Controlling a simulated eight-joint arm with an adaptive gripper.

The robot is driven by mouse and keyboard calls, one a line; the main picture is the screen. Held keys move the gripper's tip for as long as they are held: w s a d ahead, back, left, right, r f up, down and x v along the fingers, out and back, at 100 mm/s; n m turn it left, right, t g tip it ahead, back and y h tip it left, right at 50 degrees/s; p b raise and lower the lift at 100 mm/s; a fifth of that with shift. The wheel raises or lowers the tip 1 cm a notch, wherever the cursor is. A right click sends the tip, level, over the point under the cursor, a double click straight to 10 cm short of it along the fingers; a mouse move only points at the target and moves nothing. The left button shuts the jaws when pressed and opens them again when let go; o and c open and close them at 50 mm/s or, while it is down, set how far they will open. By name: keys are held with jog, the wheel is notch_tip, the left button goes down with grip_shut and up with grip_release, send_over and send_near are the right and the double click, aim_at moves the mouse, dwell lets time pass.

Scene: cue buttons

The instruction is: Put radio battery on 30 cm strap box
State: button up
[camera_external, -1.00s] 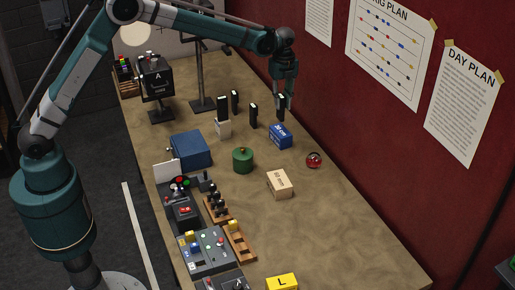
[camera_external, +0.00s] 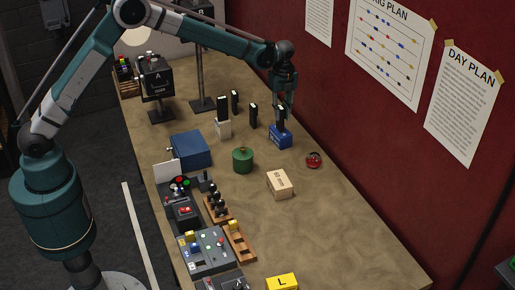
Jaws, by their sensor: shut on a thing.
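My gripper (camera_external: 282,105) is at the far right part of the table, pointing down. It is shut on a black radio battery (camera_external: 281,115), which is upright. The battery's lower end is at the top of the blue strap box (camera_external: 281,140); I cannot tell whether it touches. The blue box has a white label, too small to read surely. A tan strap box (camera_external: 280,185) with small print lies nearer the camera.
Similar black upright blocks stand left of the blue box, one (camera_external: 253,115) close by and one on a white base (camera_external: 222,128). A green canister (camera_external: 242,160), a blue case (camera_external: 191,149) and a red round object (camera_external: 314,160) are around.

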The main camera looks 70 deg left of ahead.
jog(key=shift+f, duration=0.2)
jog(key=o, duration=0.9)
jog(key=shift+o, duration=0.2)
jog(key=shift+r, duration=0.1)
notch_tip(320, 180, up, 12)
jog(key=shift+b, duration=0.3)
dwell(0.6)
